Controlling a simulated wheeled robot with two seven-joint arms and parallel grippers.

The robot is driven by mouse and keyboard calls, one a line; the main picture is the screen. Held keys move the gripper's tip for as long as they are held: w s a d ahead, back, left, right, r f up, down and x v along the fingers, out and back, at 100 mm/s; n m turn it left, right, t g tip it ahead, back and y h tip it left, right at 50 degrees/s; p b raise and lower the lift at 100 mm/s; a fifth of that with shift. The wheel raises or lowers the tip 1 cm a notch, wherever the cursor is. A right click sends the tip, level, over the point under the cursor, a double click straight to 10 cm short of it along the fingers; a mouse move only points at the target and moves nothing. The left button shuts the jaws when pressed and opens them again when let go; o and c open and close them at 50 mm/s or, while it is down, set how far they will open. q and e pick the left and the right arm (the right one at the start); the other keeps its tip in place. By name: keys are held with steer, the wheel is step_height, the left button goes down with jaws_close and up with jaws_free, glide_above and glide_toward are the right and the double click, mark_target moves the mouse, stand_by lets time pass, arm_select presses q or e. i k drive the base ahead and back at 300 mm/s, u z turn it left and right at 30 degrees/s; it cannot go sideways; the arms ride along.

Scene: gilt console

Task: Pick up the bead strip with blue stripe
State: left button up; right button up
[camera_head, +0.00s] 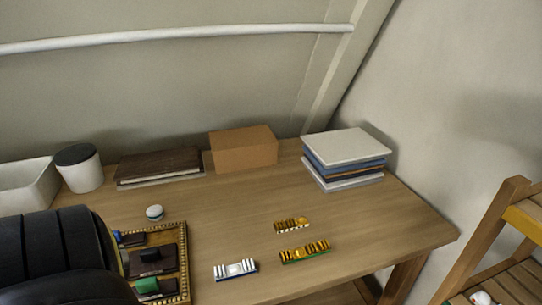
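A white and silver bead strip with a dark blue stripe (235,271) along its front edge lies on the table at the lower middle of the head view. A gold bead strip with a green stripe (304,253) lies to its right. A smaller gold bead strip with a pale front edge (292,225) lies behind that one. All three lie apart from each other. A black part of my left arm fills the lower left corner, but its gripper does not show. My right gripper is not in view.
A gilt-edged tray (183,261) with dark, blue and green pieces stands left of the strips, partly behind my arm. A small round white item (155,212) lies behind it. A cardboard box (244,149) and stacked books (345,158) stand at the back. The table's right side is clear.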

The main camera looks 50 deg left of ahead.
mark_target(248, 266)
steer(key=u, duration=1)
steer(key=i, duration=0.45)
steer(key=u, duration=1.15)
